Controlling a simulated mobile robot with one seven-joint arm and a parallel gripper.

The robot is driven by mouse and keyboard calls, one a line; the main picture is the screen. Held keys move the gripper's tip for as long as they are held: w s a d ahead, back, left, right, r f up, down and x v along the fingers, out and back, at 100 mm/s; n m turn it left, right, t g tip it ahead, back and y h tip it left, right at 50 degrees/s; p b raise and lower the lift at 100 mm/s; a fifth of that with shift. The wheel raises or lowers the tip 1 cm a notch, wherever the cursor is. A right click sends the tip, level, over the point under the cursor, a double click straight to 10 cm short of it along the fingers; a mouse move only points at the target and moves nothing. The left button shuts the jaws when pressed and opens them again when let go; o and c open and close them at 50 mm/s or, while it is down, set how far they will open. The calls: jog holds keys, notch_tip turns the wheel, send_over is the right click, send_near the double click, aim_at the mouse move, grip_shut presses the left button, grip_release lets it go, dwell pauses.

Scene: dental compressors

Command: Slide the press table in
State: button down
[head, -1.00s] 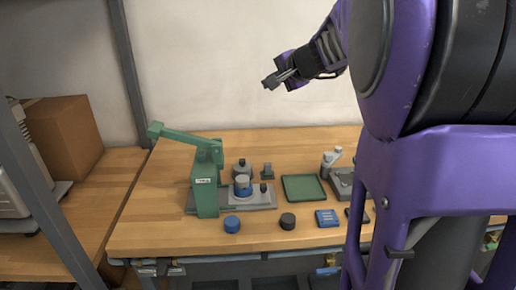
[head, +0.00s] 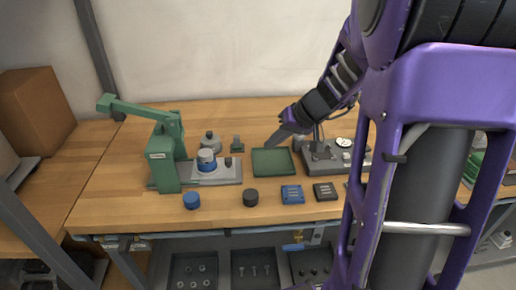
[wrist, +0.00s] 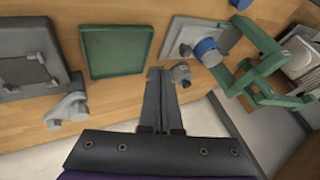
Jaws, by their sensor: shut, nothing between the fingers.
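The green press (head: 163,160) stands at the left of the wooden bench in the head view, its lever arm raised to the left. Its grey press table (head: 232,176) sticks out to the right of the frame. A blue-and-grey round part (head: 207,161) and a small dark knob (head: 228,162) stand on the table. In the wrist view the press table (wrist: 225,40) and the green press (wrist: 262,75) show at the upper right. My gripper (head: 272,143) is shut and empty, above the back of the green tray, to the right of the press table and apart from it.
The green tray (head: 257,170) lies right of the press table. A grey fixture with a dial (head: 322,158) stands farther right. A blue cap (head: 192,200), a black cap (head: 250,197) and two small boxes line the front. Grey small parts (head: 210,141) stand behind the table.

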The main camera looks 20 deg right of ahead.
aim_at(203, 157)
jog(key=b+x, duration=0.1)
jog(key=x, duration=0.7)
jog(key=shift+w+a+f, duration=0.1)
jog(key=shift+a+f, duration=0.05)
jog(key=shift+f, duration=0.1)
jog(key=a, duration=0.1)
jog(key=w+a, duration=0.1)
jog(key=a, duration=0.1)
jog(key=shift+a+f+p, duration=0.1)
jog(key=shift+f+p, duration=0.1)
jog(key=shift+p, duration=0.1)
jog(key=shift+w+a, duration=0.15)
jog(key=shift+a, duration=0.35)
jog(key=shift+a+f, duration=0.1)
jog(key=shift+a, duration=0.15)
jog(key=a, duration=0.3)
jog(key=w+a+b, duration=0.1)
jog(key=a, duration=0.3)
jog(key=w+a+b, duration=0.1)
jog(key=a, duration=0.2)
jog(key=shift+w+a, duration=0.1)
jog(key=shift+a, duration=0.55)
